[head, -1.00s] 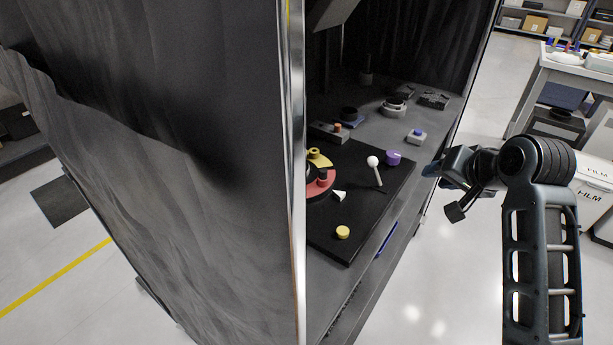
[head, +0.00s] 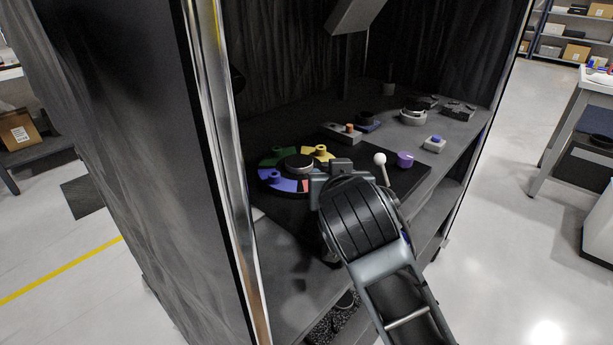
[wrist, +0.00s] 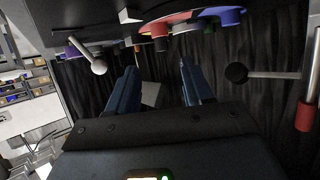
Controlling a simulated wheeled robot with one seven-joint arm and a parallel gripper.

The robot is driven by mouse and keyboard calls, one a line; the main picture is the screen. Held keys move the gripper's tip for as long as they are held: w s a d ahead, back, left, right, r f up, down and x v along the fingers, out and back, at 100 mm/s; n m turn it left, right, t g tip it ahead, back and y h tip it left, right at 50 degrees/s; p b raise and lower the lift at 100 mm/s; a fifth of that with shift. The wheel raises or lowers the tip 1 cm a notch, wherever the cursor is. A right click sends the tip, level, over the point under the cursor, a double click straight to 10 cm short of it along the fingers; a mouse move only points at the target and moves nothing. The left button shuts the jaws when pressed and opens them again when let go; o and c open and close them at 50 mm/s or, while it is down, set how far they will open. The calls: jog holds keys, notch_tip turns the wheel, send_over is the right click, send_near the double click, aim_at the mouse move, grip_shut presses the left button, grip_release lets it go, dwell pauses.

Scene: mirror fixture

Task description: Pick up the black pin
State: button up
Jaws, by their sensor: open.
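My gripper (head: 335,172) reaches over the black board (head: 410,188) in the booth, in front of the coloured disc, in the head view; my arm hides part of the board. In the wrist view my gripper (wrist: 158,70) is open, with two blue-black fingers apart and nothing between them. A black ball-tipped rod (wrist: 237,72) stands to the right of the fingers there, apart from them; it may be the black pin, but I cannot be sure. A dark round knob (head: 237,78) shows by the booth's left inner wall in the head view.
The disc carries yellow (head: 319,152), green (head: 277,158) and blue (head: 281,182) pieces. A white ball-topped lever (head: 380,160) and a purple knob (head: 404,159) stand right of my gripper. The booth's metal-edged wall (head: 222,150) is on the left.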

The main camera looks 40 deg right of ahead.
aim_at(326, 167)
jog(key=shift+w+d+f, duration=0.2)
jog(key=shift+w+d, duration=0.1)
jog(key=shift+w, duration=0.2)
jog(key=shift+p+x, duration=0.6)
jog(key=shift+x, duration=2.55)
jog(key=shift+w+r, duration=0.1)
jog(key=shift+c, duration=0.3)
grip_shut()
